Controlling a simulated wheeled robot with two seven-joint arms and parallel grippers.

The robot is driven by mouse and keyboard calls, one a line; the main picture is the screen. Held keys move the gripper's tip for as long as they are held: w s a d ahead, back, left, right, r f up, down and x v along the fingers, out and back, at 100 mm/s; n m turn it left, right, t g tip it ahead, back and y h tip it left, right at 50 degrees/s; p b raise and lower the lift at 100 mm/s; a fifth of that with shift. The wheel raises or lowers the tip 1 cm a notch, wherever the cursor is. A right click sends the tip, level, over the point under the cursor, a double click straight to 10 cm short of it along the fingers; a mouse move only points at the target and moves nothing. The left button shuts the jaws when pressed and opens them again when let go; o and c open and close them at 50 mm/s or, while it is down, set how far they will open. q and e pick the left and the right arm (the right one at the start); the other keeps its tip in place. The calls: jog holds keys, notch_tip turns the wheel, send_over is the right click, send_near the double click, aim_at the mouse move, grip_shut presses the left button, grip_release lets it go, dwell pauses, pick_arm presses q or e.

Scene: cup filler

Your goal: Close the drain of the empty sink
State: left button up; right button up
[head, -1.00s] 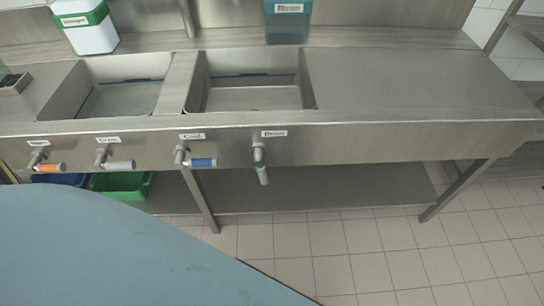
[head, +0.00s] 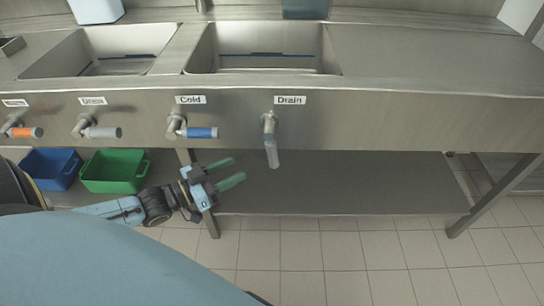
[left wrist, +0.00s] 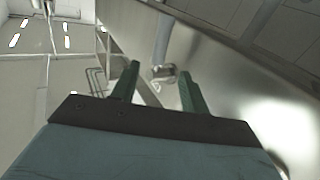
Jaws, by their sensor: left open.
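The right sink (head: 333,68) and the left sink (head: 160,62) sit in the steel counter; their bottoms are only partly visible, and I cannot clearly tell whether either holds water. Below the right sink, a grey drain handle (head: 271,150) hangs straight down under a "Drain" label (head: 290,100). Another grey drain handle (head: 103,132), below the left sink, points sideways to the right. My left gripper (head: 238,168) is open and empty, just left of and slightly below the hanging handle. In the left wrist view, a handle (left wrist: 163,45) shows beyond and between the green fingers. My right gripper is not in view.
A blue-gripped cold tap (head: 200,132) and an orange-gripped tap (head: 25,132) stick out from the same front panel. A blue bin (head: 50,168) and a green bin (head: 115,170) stand on the lower shelf (head: 350,180), which is bare to the right.

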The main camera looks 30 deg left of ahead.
aim_at(272, 152)
pick_arm(q)
jog(key=b+x, duration=0.3)
jog(key=x, duration=0.8)
jog(key=shift+f, duration=0.15)
jog(key=shift+b+x, duration=0.45)
jog(key=shift+x, duration=0.4)
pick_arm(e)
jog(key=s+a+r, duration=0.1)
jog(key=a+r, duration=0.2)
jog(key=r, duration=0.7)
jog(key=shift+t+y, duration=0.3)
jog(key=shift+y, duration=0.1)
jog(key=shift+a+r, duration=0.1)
pick_arm(q)
grip_shut()
